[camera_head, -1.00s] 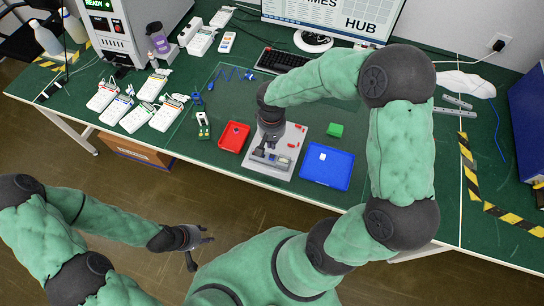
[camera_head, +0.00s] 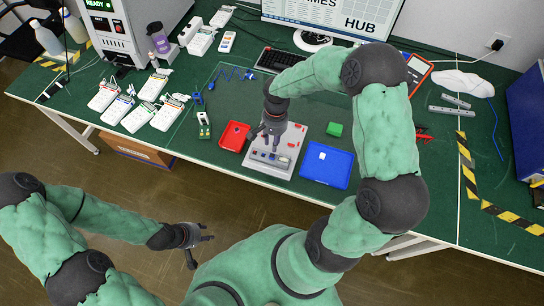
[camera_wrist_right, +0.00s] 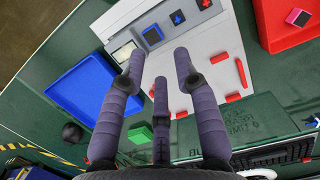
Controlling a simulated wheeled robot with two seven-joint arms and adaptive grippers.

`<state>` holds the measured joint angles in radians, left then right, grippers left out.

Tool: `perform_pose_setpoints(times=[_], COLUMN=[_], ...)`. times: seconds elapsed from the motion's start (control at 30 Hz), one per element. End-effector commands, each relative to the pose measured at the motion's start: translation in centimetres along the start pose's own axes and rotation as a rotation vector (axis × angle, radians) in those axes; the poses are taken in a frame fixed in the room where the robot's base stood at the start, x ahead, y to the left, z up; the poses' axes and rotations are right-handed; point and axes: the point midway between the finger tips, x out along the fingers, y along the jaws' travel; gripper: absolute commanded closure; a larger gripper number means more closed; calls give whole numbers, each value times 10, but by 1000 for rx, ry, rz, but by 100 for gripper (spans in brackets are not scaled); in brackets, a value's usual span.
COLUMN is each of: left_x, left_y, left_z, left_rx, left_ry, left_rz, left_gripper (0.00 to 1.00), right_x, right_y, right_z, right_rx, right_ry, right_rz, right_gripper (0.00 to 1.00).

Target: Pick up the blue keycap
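A light grey keypad board (camera_head: 293,142) lies on the table with a row of keys along its near edge. In the right wrist view the row holds a blue keycap (camera_wrist_right: 152,36), a darker blue one with a marking (camera_wrist_right: 178,17), a red one (camera_wrist_right: 204,3) and a pale one (camera_wrist_right: 124,52). My right gripper (camera_head: 270,143) hangs over the board, fingers downward. In its wrist view its three fingers (camera_wrist_right: 160,64) are spread, with nothing between them, and the blue keycap shows beyond them. My left gripper (camera_head: 207,236) is open and empty, off the table's near edge.
A blue tray (camera_head: 343,172) stands right of the board, with a white piece in it. A red tray (camera_head: 232,143) stands left, holding a pink-topped keycap (camera_wrist_right: 298,17). Red bars (camera_wrist_right: 242,73) lie on the board. A green block (camera_head: 334,129) lies behind the blue tray.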

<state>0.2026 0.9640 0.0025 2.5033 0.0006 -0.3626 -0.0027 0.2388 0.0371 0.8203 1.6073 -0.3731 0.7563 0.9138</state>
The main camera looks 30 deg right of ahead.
Motion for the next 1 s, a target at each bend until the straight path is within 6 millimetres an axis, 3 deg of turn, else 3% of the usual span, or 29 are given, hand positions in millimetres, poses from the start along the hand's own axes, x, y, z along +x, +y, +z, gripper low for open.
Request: perform_pose_setpoints(times=[0.17,0.5,0.73,0.83,1.0], left_x=[3,15,14,14,14], left_y=[-1,-5,-5,-5,-5], left_z=[0,-1,-1,-1,-1], left_rx=[0,0,0,0,0], left_ry=[0,0,0,0,0], left_rz=[0,0,0,0,0], left_gripper=[60,60,60,60,60], right_x=[10,52,53,53,53], right_y=[1,4,3,3,3], right_z=[3,11,10,11,11], right_rx=[-1,-1,-1,-1,-1], right_ry=[1,1,2,2,2], right_rz=[0,-1,-2,-2,-2], right_gripper=[69,69,69,90,90])
